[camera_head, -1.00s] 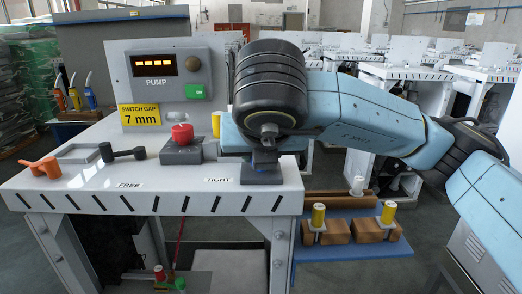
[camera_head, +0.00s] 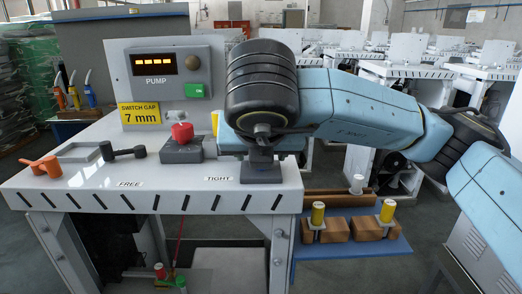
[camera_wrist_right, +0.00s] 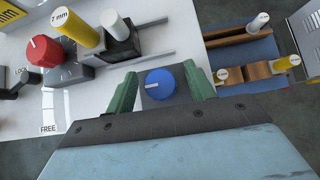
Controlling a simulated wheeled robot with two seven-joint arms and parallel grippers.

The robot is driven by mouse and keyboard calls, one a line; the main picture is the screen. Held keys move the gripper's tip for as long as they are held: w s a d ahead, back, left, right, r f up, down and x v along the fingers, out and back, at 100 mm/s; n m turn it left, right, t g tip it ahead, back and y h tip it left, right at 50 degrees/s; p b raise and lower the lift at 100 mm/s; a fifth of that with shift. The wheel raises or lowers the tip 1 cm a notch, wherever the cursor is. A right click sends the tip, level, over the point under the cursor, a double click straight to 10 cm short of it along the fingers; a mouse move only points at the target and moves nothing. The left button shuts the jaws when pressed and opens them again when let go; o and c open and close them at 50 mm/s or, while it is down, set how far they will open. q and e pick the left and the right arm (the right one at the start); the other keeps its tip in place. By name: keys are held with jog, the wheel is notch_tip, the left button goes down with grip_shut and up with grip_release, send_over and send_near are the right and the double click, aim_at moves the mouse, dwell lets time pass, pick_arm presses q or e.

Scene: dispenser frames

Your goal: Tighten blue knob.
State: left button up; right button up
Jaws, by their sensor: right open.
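The blue knob (camera_wrist_right: 160,83) sits on a dark grey block (camera_wrist_right: 155,102) on the white bench top. Its white mark points to the left in the wrist view. My right gripper (camera_wrist_right: 161,90) is open, with one green finger on each side of the knob. Whether the fingers touch it I cannot tell. In the head view my right wrist hides the knob, and only its grey base (camera_head: 261,173) shows. The FREE label (camera_head: 129,184) and the TIGHT label (camera_head: 219,179) are on the bench's front edge. My left gripper is not in view.
A red knob (camera_head: 182,132) stands to the left, also seen in the wrist view (camera_wrist_right: 43,50). A yellow 7 mm cylinder (camera_wrist_right: 75,28) and a white-topped one (camera_wrist_right: 115,25) stand beyond the blue knob. A black lever (camera_head: 122,151) and an orange handle (camera_head: 44,166) lie further left.

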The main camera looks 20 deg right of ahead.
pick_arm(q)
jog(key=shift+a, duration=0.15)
pick_arm(e)
jog(key=shift+s+a+r, duration=0.1)
jog(key=shift+s+r, duration=0.1)
jog(key=shift+r, duration=0.1)
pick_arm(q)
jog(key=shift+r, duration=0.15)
pick_arm(e)
jog(key=v, duration=1.2)
jog(key=shift+s+r, duration=0.15)
jog(key=shift+s, duration=0.15)
